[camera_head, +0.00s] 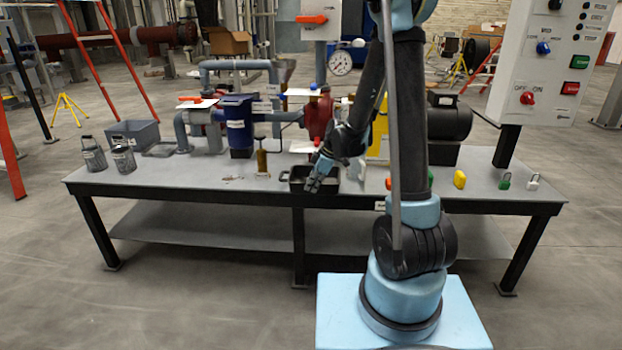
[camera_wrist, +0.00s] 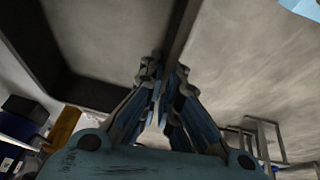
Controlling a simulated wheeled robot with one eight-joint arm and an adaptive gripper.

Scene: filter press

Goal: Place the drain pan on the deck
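The drain pan (camera_head: 298,186) is a dark, shallow rectangular tray at the front middle of the grey deck (camera_head: 215,178). It looks level, but I cannot tell whether its base touches the deck. My gripper (camera_head: 318,184) reaches down at its near side. In the wrist view the pan's dark walls (camera_wrist: 35,45) frame a paler inside. My gripper (camera_wrist: 165,72) has its two fingers on either side of one thin pan wall and looks closed on it; the exact contact is hard to see.
Behind the pan stand a blue filter housing (camera_head: 240,125), red valves and pipes. Two grey buckets (camera_head: 94,155) and a grey bin (camera_head: 133,134) are at the left. A control panel (camera_head: 548,60) rises at the right.

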